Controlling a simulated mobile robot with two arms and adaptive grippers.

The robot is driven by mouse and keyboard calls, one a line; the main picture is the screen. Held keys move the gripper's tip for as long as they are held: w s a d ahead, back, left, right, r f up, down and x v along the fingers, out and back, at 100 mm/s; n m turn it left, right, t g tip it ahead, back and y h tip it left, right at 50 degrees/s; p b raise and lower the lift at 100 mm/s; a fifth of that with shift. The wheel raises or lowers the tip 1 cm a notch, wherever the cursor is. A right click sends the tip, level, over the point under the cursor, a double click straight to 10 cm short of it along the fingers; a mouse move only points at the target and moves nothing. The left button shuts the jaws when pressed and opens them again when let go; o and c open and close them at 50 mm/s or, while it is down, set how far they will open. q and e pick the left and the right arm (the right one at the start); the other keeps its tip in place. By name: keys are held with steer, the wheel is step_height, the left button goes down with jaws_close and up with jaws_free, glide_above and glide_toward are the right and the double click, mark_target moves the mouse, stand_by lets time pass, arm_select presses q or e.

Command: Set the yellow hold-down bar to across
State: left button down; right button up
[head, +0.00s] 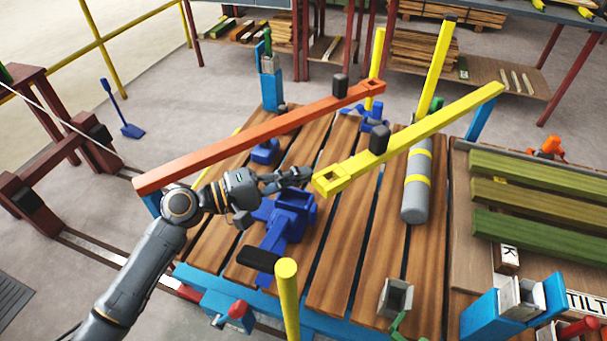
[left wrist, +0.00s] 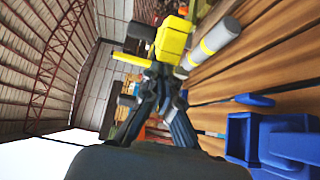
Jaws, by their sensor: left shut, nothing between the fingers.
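The yellow hold-down bar (head: 430,126) runs diagonally above the wooden slatted table (head: 340,265), from a square-eyed near end at the left to its far end at the upper right, by a blue post (head: 481,120). A black knob (head: 379,139) stands on it. My left gripper (head: 305,173) is shut and empty, its fingertips close to the left side of the eyed end; I cannot tell whether they touch. In the left wrist view the yellow bar end (left wrist: 173,38) shows just beyond the fingertips (left wrist: 157,74). My right gripper is out of view.
An orange bar (head: 260,132) crosses behind my left gripper. Blue clamps (head: 290,212) sit below it. A grey cylinder with yellow bands (head: 415,190) lies under the yellow bar. A yellow post (head: 288,300) stands at the front, and green beams (head: 540,185) lie at the right.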

arm_select(q)
steer(key=shift+s, duration=0.35)
steer(key=s+d+p, duration=0.3)
steer(key=s+d, duration=0.2)
steer(key=s, duration=0.1)
steer(key=shift+s, duration=0.35)
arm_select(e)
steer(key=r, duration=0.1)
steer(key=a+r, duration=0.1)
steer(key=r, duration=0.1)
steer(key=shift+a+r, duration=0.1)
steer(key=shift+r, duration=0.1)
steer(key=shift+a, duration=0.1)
